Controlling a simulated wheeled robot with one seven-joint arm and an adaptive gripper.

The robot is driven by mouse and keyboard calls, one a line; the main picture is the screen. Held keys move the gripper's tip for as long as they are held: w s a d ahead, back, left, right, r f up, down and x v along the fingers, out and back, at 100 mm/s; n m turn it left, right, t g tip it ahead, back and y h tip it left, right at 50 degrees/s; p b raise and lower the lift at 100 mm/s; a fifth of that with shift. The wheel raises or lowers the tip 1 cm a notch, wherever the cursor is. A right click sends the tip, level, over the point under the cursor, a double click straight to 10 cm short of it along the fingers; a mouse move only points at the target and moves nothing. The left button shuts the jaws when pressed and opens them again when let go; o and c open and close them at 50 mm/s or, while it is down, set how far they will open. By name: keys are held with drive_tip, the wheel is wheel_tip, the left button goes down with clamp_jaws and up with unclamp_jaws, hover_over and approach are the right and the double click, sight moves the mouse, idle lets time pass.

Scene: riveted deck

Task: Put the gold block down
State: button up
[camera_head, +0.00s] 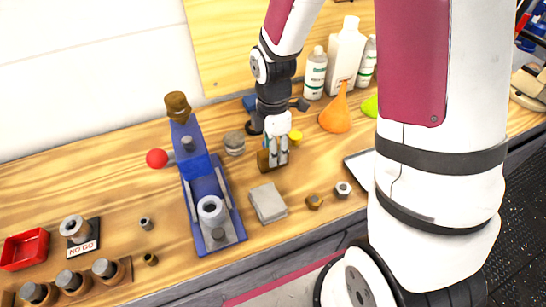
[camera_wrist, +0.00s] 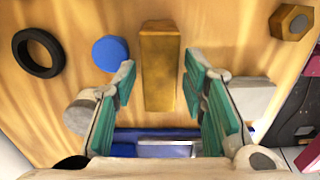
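The gold block (camera_head: 264,161) stands on the wooden bench, just right of the blue press in the head view, where my gripper (camera_head: 277,160) partly hides it. In the wrist view the gold block (camera_wrist: 160,70) lies between the two green-padded fingers of my gripper (camera_wrist: 159,82). The fingers are spread, with a visible gap on each side of the block. I see no finger touching it. The block looks as if it rests on the wood, but its underside is hidden.
The blue press (camera_head: 212,205) stands to the left, with a grey square block (camera_head: 268,202) in front. An orange funnel (camera_head: 336,116) and bottles (camera_head: 345,62) stand behind. A red tray (camera_head: 24,249) is far left.

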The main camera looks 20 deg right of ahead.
clamp_jaws()
drive_tip(key=shift+r, duration=0.1)
